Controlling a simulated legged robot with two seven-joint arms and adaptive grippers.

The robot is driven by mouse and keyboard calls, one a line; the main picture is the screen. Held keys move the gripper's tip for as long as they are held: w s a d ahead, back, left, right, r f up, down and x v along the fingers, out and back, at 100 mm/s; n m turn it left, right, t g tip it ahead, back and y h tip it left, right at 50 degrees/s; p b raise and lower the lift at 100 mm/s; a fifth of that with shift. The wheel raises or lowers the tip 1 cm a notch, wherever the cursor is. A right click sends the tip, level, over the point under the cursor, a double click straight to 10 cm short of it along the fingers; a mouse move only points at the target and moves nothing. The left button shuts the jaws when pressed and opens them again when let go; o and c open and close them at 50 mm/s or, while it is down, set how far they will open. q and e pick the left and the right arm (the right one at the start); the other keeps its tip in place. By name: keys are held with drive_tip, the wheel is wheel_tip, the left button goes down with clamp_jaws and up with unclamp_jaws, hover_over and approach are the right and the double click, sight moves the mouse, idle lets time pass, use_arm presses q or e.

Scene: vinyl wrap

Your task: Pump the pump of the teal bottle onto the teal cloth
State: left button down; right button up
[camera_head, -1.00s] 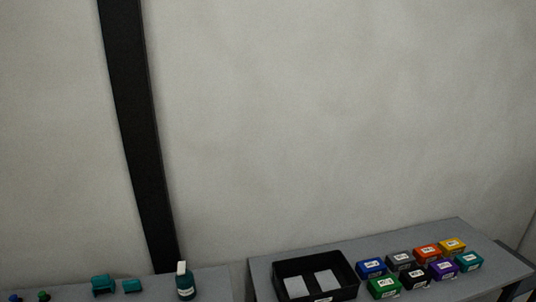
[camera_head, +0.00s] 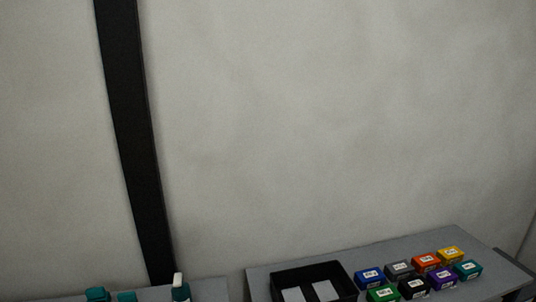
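The teal bottle (camera_head: 180,293) with a white pump top (camera_head: 178,279) stands upright on the left table at the bottom edge of the head view; its lower part is cut off. Two teal items lie to its left, one (camera_head: 97,294) larger and one (camera_head: 127,296) smaller, both cut by the bottom edge. I cannot tell whether either is the teal cloth. Neither of my grippers is in view.
The right table (camera_head: 400,250) holds a black tray (camera_head: 350,290) with two pale pieces in it. Several coloured boxes, such as a blue one (camera_head: 369,279), stand right of the tray. A gap separates the two tables. A black post (camera_head: 135,150) stands against the pale wall.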

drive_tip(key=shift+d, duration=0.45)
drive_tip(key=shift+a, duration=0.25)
